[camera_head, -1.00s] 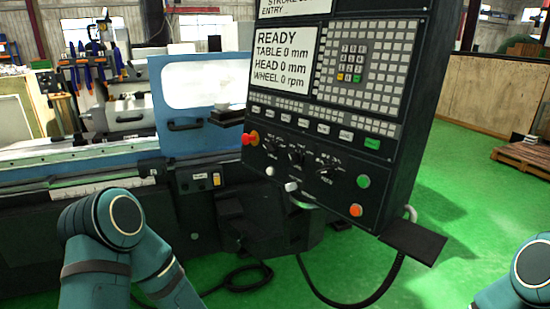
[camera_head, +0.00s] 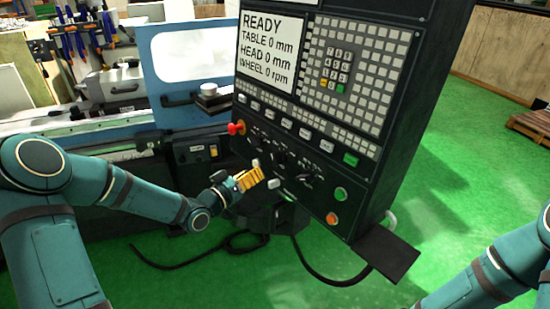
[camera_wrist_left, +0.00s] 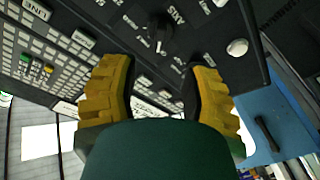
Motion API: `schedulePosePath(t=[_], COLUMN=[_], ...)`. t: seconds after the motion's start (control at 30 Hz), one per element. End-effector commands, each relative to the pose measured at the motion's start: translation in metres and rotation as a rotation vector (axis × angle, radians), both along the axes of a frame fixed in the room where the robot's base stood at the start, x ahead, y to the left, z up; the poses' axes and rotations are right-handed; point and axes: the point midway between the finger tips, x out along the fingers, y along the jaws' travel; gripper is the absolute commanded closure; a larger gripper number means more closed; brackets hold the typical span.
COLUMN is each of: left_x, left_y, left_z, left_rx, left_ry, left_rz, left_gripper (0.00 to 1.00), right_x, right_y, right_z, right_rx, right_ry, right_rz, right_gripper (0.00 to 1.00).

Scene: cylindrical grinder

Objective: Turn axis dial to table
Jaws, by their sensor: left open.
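The axis dial is a black pointer knob on the lower part of the dark control panel (camera_head: 355,194). In the left wrist view the axis dial (camera_wrist_left: 158,32) shows upside down below its AXIS label, ahead of the gap between the fingers. In the head view I take it to be the middle dial (camera_head: 281,158). My left gripper (camera_head: 256,177), with yellow fingers, is just in front of and below the dials. It also shows in the left wrist view (camera_wrist_left: 162,78), open and empty, apart from the dial. My right gripper is out of view.
A red knob (camera_head: 236,128) is left of the dials. A white knob (camera_wrist_left: 237,47) sits beside the axis dial. Green (camera_head: 341,194) and orange (camera_head: 332,218) buttons are to the right. The screen (camera_head: 266,48) reads READY, TABLE 0 mm. A shelf (camera_head: 388,250) juts out below.

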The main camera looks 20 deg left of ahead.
Motion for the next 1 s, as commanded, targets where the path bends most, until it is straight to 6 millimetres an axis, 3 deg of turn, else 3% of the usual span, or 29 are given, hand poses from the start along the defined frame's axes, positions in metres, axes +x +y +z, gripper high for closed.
schedulePosePath(t=[0.3, 0.5, 0.97, 1.0], left_x=[0.057, 0.081, 0.091, 0.091], left_y=[-0.028, -0.039, -0.043, -0.043], left_z=[0.001, 0.000, 0.000, 0.000], left_rx=[-0.001, 0.001, 0.001, 0.001], left_ry=[0.000, 0.002, 0.001, 0.001], left_rz=[-0.002, 0.000, 0.000, 0.000], left_gripper=[0.54, 0.54, 0.54, 0.62], right_x=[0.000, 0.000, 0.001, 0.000], right_y=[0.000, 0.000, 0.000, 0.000], right_z=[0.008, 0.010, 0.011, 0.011], right_rx=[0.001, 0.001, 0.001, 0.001], right_ry=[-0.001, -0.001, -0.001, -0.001], right_rz=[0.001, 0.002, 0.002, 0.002], right_gripper=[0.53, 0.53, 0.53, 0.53])
